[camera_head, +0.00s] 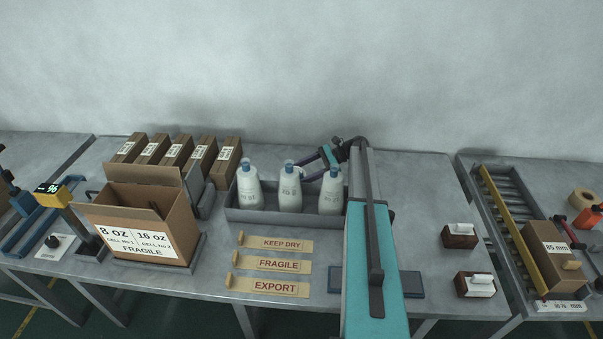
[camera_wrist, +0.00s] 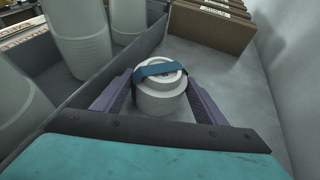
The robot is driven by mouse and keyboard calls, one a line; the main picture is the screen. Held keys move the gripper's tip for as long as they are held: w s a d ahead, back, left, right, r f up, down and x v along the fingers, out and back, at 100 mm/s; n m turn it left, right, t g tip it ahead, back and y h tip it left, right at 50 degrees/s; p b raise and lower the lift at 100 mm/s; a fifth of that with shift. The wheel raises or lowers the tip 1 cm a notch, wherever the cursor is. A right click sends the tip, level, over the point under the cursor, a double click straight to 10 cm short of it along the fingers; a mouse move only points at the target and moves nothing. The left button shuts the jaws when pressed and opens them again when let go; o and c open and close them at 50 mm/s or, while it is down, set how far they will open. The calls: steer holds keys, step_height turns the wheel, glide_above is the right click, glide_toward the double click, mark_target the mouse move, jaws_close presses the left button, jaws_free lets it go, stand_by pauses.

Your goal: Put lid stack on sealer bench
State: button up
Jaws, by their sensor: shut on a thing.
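The lid stack (camera_wrist: 162,94) is a short round white stack with a blue band over its top, seen in the wrist view. The two purple fingers of my gripper (camera_wrist: 160,88) are shut on it from both sides. It is just outside the grey tray, on the side away from the head camera; I cannot tell if it touches the bench top. In the head view my gripper (camera_head: 306,170) is behind the tray, partly hidden by the white containers, and the lid stack is not clearly visible. No bench is clearly marked as the sealer bench.
The grey tray (camera_head: 280,217) holds three white containers. Several brown boxes (camera_head: 203,160) and an open carton (camera_head: 145,220) stand left. Wooden signs (camera_head: 270,265) lie in front. A bench with rollers (camera_head: 510,190) is right; another bench (camera_head: 40,150) is far left.

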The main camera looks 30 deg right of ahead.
steer(key=o, duration=0.8)
steer(key=shift+c, duration=0.2)
steer(key=shift+r, duration=0.15)
steer(key=shift+s+d+r+b, duration=0.15)
steer(key=shift+d+b, duration=0.2)
steer(key=shift+d, duration=0.3)
steer(key=b+v, duration=0.3)
steer(key=v, duration=0.6)
steer(key=shift+s+d+r, duration=0.1)
steer(key=shift+d+r, duration=0.05)
steer(key=shift+d, duration=0.05)
steer(key=shift+s+d+r, duration=0.15)
steer(key=shift+d+r, duration=0.15)
steer(key=shift+d, duration=0.15)
